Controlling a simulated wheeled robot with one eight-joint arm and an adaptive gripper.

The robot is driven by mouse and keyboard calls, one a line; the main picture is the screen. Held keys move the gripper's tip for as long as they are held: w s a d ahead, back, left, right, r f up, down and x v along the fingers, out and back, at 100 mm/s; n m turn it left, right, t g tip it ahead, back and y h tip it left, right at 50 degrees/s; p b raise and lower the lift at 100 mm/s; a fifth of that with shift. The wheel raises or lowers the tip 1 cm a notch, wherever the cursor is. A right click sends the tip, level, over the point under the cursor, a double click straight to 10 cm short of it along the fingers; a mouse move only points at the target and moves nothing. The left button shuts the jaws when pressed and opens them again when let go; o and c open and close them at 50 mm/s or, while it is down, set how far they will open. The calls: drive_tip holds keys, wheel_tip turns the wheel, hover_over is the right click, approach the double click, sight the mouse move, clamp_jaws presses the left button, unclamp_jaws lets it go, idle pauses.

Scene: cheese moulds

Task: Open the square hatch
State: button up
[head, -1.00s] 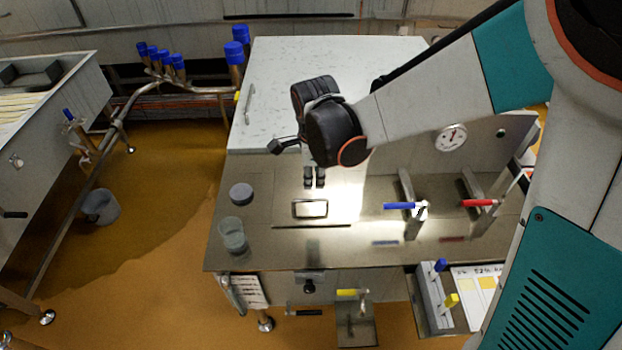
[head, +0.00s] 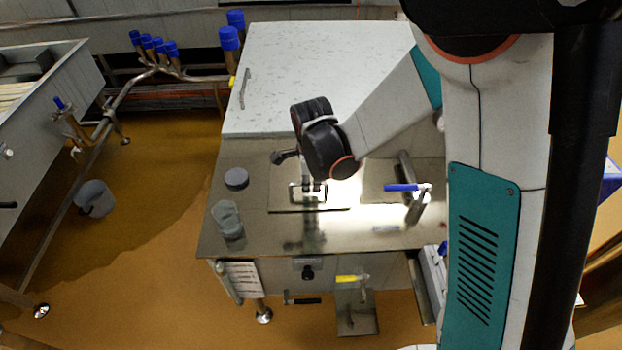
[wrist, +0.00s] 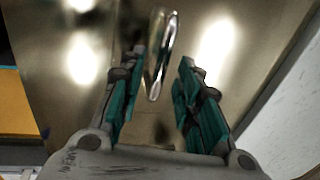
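The square hatch (head: 279,201) is a flat metal plate in the grey worktop. It lies flat and looks closed. Its small loop handle (head: 292,195) stands on it in the head view, partly covered by my gripper (head: 313,188). In the wrist view my gripper (wrist: 163,56) is open, with one teal-padded finger on each side of the shiny handle (wrist: 158,70). The handle appears between the fingertips and tilted in the picture. I cannot tell whether either finger touches it.
A grey puck (head: 236,179) and a clear cup (head: 228,220) stand left of the hatch. A blue-handled lever (head: 402,187) stands to the right. A yellow-handled valve (head: 350,278) is below the front edge.

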clamp_jaws()
